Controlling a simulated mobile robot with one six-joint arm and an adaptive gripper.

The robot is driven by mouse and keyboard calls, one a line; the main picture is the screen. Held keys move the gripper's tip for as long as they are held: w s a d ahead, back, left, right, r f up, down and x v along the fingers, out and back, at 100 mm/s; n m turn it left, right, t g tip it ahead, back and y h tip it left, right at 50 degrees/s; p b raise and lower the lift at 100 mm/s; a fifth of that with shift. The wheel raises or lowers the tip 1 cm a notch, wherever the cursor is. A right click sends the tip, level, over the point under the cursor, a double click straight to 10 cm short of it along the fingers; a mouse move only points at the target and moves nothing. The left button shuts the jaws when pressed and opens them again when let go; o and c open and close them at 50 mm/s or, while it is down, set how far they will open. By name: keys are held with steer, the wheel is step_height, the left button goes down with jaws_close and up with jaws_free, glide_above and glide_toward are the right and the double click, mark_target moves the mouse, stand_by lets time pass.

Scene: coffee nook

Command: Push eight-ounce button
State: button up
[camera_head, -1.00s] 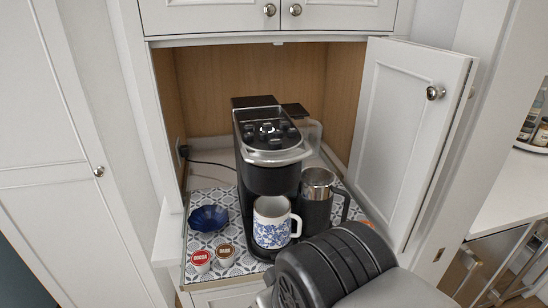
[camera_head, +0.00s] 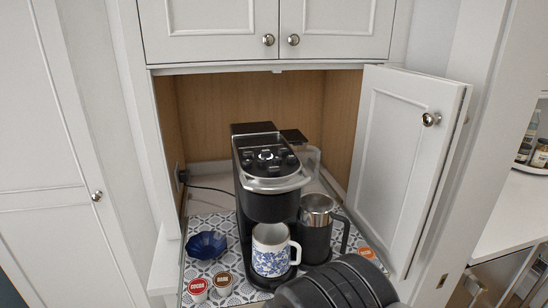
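A black and silver coffee maker (camera_head: 270,205) stands in the cabinet nook with its lid shut. Its top panel (camera_head: 265,157) faces up and carries several dark buttons around a lit round one. The button labels are too small to read, so I cannot tell which is the eight-ounce one. A white mug with a blue floral pattern (camera_head: 270,252) stands under the spout on the drip tray. My arm's dark rounded part shows at the bottom, in front of and below the machine. My gripper's fingers are not in view.
A dark frother with a steel top (camera_head: 317,225) stands right of the machine. A blue bowl (camera_head: 206,245) and pods, red (camera_head: 198,287) and brown (camera_head: 223,282), sit left on the patterned mat. An orange-lidded pod (camera_head: 367,253) lies right. The open cabinet door (camera_head: 400,165) bounds the right side.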

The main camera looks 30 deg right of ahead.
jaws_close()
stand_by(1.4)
